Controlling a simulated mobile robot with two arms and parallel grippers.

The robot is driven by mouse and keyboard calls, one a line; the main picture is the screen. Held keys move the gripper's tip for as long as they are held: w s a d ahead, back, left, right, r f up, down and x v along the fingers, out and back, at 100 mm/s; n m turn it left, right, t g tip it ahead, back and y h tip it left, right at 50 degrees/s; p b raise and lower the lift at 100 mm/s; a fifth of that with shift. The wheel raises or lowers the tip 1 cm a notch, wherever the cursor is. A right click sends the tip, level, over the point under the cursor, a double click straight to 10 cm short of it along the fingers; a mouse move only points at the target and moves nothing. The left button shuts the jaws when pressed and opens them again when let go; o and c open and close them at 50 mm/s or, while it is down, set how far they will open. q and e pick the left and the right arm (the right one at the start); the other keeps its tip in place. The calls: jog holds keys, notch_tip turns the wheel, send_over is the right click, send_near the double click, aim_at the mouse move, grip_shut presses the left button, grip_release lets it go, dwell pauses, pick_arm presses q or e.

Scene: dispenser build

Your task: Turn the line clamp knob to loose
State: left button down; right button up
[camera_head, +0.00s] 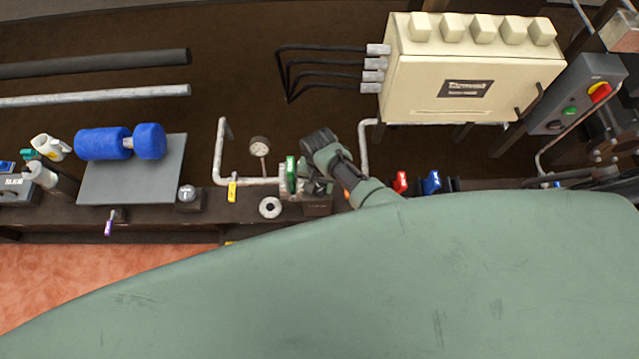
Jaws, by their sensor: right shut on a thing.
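My right gripper (316,181) is at the bench pipework in the middle of the view, its fingers pointing down. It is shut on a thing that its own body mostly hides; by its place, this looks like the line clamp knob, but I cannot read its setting. A green handle (291,172) on the pipe stands just left of the fingers. A small dark block (318,206) sits right below them. My left gripper is not in view.
A pressure gauge (260,146) and a yellow-handled valve (232,190) stand left of the gripper. Red (400,181) and blue (431,182) handles stand to the right. A cream cabinet (470,75) is behind. A blue roller (104,143) lies on a grey plate (165,175).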

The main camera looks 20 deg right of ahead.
jog(key=n+p, duration=0.1)
jog(key=n, duration=0.2)
jog(key=n+p, duration=0.1)
jog(key=n, duration=0.2)
jog(key=shift+n, duration=0.3)
jog(key=n, duration=0.3)
jog(key=shift+n+p, duration=0.3)
jog(key=shift+p, duration=0.05)
jog(key=n, duration=1.4)
jog(key=shift+n, duration=1.9)
